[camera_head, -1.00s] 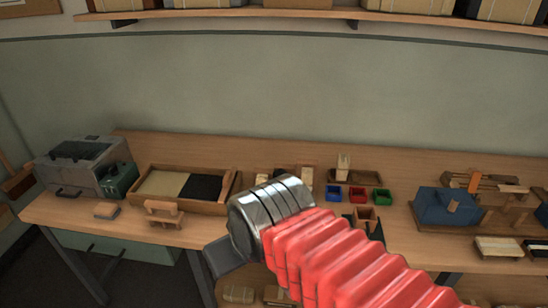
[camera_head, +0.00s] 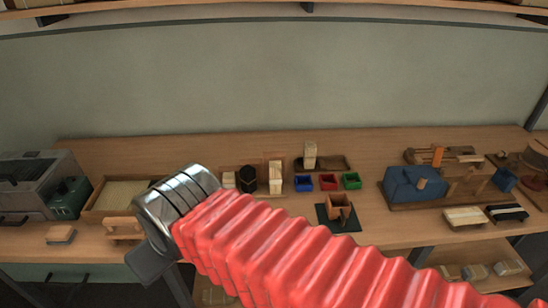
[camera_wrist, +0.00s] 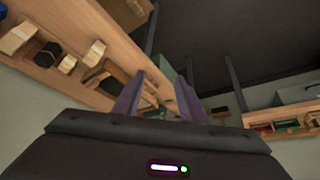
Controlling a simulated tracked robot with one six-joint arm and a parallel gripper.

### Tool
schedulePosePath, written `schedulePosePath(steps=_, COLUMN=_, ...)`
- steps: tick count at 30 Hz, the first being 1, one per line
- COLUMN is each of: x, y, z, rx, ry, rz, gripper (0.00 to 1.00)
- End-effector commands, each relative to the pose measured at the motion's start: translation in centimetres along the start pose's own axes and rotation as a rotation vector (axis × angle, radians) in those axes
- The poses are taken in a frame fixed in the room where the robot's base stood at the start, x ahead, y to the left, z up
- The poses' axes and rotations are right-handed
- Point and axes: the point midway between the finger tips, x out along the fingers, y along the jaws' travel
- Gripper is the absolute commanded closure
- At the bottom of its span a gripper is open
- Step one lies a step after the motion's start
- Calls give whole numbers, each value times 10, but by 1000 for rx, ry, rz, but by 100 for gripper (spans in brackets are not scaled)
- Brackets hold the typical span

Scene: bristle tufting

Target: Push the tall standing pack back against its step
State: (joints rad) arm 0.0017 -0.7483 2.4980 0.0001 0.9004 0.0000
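A tall pale pack (camera_head: 310,154) stands upright on a low brown wooden tray (camera_head: 337,164) toward the back of the bench. Whether it touches a step there is too small to tell. Another pale pack (camera_head: 275,176) stands by an upright wooden board to its left, beside a dark block (camera_head: 248,180).
Blue, red and green bins (camera_head: 326,183) sit in front of the tray. A wooden box on a dark mat (camera_head: 338,213) is nearer. A blue block on a fixture (camera_head: 412,187) stands right. Bare bench lies between.

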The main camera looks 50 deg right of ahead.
Motion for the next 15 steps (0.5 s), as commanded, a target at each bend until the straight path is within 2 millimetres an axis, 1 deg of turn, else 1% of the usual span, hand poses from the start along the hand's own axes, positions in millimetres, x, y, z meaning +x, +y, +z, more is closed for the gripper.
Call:
schedulePosePath(steps=1, x=0, y=2, z=-2, rx=5, ry=-1, rz=2, gripper=58)
schedulePosePath(steps=5, x=3, y=10, z=-12, rx=30, ry=-6, rz=16, gripper=49)
schedulePosePath(steps=8, x=7, y=21, z=-25, rx=70, ry=-11, rz=37, gripper=43)
schedulePosePath(steps=11, x=14, y=40, z=-42, rx=118, ry=-19, rz=62, gripper=43)
schedulePosePath(steps=15, x=25, y=74, z=-65, rx=191, ry=-29, rz=99, gripper=43)
